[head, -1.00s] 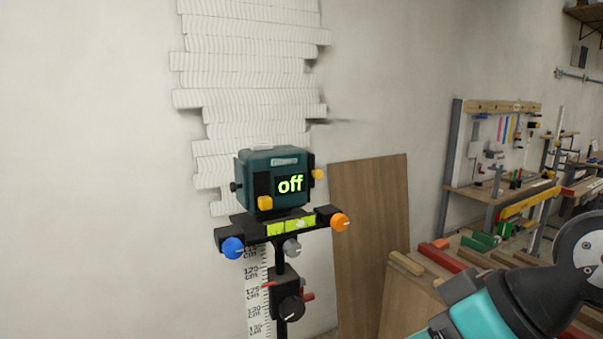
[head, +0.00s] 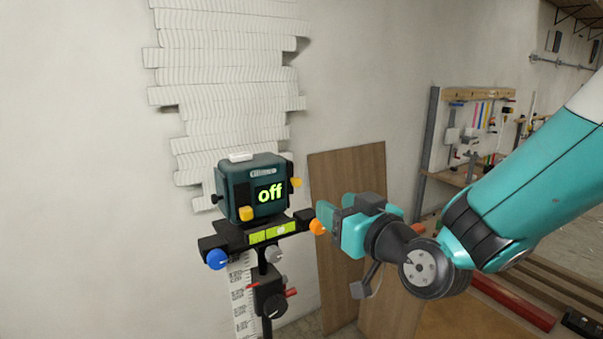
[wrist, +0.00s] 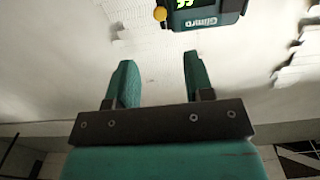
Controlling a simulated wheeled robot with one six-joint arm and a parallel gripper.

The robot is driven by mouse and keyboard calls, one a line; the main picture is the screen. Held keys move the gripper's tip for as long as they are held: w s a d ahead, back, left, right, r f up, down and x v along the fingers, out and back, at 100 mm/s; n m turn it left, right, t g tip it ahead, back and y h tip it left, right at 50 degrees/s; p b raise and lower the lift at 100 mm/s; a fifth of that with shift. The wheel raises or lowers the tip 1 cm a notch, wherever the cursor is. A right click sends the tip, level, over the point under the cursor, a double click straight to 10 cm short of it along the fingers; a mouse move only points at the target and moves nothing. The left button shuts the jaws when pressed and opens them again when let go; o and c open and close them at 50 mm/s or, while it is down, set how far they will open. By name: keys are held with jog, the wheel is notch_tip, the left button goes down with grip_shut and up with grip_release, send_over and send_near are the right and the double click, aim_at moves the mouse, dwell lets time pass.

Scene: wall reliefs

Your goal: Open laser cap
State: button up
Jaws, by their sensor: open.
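The laser (head: 250,190) is a dark teal box on a black stand, with a screen reading "off". A white cap (head: 241,157) sits on its top. Yellow knobs (head: 246,214) show at its front and right side. My gripper (head: 322,217) is to the right of the laser, close to the orange knob (head: 317,227) in the picture; I cannot tell whether they touch. In the wrist view my gripper (wrist: 157,78) has its two teal fingers apart with nothing between them. The laser (wrist: 205,14) shows upside down at the top edge there, beyond the fingertips. The cap is not visible in that view.
The stand's mount carries a blue knob (head: 217,259) at left and a grey knob (head: 274,255). A wooden board (head: 345,165) leans on the wall behind my gripper. White stepped relief strips (head: 225,80) cover the wall behind the laser. A workbench area lies at right.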

aim_at(298, 184)
jog(key=p+x, duration=0.5)
jog(key=x, duration=0.5)
jog(key=shift+w+a+r, duration=0.15)
jog(key=shift+a, duration=0.1)
jog(key=shift+w+a+p, duration=0.4)
jog(key=shift+w+p, duration=0.05)
jog(key=shift+w, duration=0.2)
jog(key=shift+f, duration=0.2)
grip_shut()
